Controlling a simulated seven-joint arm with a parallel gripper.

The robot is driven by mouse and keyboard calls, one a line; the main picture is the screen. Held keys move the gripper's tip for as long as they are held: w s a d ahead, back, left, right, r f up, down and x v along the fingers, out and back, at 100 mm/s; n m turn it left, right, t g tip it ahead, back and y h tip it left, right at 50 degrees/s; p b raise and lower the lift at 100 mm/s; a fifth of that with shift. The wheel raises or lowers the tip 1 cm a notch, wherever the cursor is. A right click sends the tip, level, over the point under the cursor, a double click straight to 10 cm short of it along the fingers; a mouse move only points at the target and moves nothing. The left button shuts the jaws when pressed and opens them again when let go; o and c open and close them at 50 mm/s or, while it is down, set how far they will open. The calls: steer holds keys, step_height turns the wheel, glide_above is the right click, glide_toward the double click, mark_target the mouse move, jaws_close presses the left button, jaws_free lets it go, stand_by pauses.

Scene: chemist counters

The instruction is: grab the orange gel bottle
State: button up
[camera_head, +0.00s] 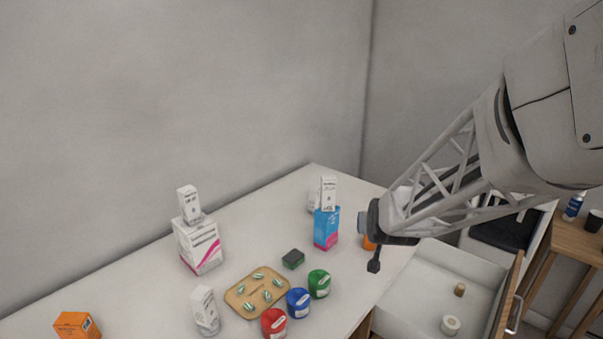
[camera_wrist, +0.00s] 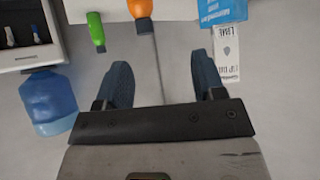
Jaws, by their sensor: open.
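The orange gel bottle (camera_wrist: 140,8) is at the top edge of the wrist view, with a grey cap end and its far part cut off. In the head view, a small orange patch (camera_head: 369,243) shows behind my gripper, right of the blue and pink box (camera_head: 326,229); it looks like the same bottle, mostly hidden. My gripper (camera_wrist: 162,80) is open, with nothing between its dark fingers. The bottle lies beyond the fingertips, apart from them. In the head view my gripper (camera_head: 374,264) is by the counter's right end.
A green bottle (camera_wrist: 96,30) is left of the orange one; the blue box (camera_wrist: 222,10) and a white box (camera_wrist: 226,52) are right. The counter (camera_head: 150,290) holds a pill tray (camera_head: 237,304), red, blue and green jars, and an orange box (camera_head: 78,325). An open drawer (camera_head: 430,290) is at right.

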steer(key=w+d+f+t+h, duration=0.1)
steer(key=w+d+f+t, duration=0.2)
steer(key=w+f, duration=0.2)
steer(key=w, duration=0.3)
steer(key=shift+w+d+f+m, duration=0.15)
steer(key=shift+w+d+m, duration=0.05)
steer(key=shift+d+m, duration=0.1)
steer(key=shift+x, duration=1.3)
steer(key=shift+d+x, duration=0.2)
steer(key=shift+x, duration=2.35)
steer(key=shift+c, duration=0.4)
jaws_close()
